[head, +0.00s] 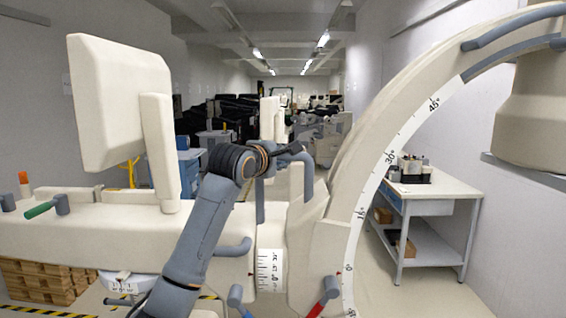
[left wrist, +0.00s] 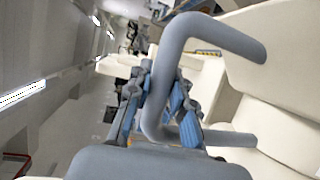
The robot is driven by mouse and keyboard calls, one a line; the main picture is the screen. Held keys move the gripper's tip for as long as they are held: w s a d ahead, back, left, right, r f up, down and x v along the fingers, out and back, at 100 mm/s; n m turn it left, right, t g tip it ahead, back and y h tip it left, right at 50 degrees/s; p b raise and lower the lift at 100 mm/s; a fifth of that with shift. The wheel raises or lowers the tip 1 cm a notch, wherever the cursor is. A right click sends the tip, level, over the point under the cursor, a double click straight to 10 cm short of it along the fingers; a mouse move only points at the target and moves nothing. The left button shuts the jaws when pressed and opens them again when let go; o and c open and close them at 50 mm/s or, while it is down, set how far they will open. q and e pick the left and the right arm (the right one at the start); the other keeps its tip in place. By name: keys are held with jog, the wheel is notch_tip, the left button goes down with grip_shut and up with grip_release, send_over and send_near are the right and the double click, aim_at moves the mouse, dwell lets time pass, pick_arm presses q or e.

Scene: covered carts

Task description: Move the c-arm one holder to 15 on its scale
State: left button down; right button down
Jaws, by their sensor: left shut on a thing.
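The c-arm (head: 345,175) is a large cream arc on the right of the head view. A white scale (head: 376,183) runs along it with marks from 0 to 45. The holder (head: 317,240) is the cream block around its lower part; a small red pointer (head: 338,273) on it sits close to 0. A bent grey-blue handle (head: 308,178) stands on the holder's upper left. My left gripper (head: 296,152) is shut on this handle; the left wrist view shows its blue-padded fingers (left wrist: 165,108) around the handle bar (left wrist: 215,32). My right gripper is out of view.
A second scale (head: 270,271) is on the horizontal column left of the holder. A red lever (head: 326,293) and a blue-grey lever (head: 237,297) stick out below. A cream monitor (head: 118,103) stands at left. A metal table (head: 432,192) stands behind the arc.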

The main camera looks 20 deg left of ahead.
pick_arm(q)
jog(key=s+d+m+t+b, duration=0.1)
jog(key=s+t+b, duration=0.1)
jog(key=s+b, duration=0.5)
jog(key=shift+s+d, duration=0.4)
jog(key=shift+s, duration=0.05)
jog(key=c, duration=1.4)
grip_release()
jog(key=shift+w+f, duration=0.1)
jog(key=shift+w, duration=0.1)
jog(key=shift+c, duration=0.2)
jog(key=shift+o, duration=1.4)
jog(key=shift+w+f, duration=0.15)
jog(key=shift+w, duration=0.2)
jog(key=shift+w+f, duration=0.25)
jog(key=shift+w, duration=0.05)
jog(key=s+a, duration=0.1)
jog(key=s, duration=1.1)
jog(key=shift+a+f, duration=0.15)
jog(key=shift+f, duration=0.2)
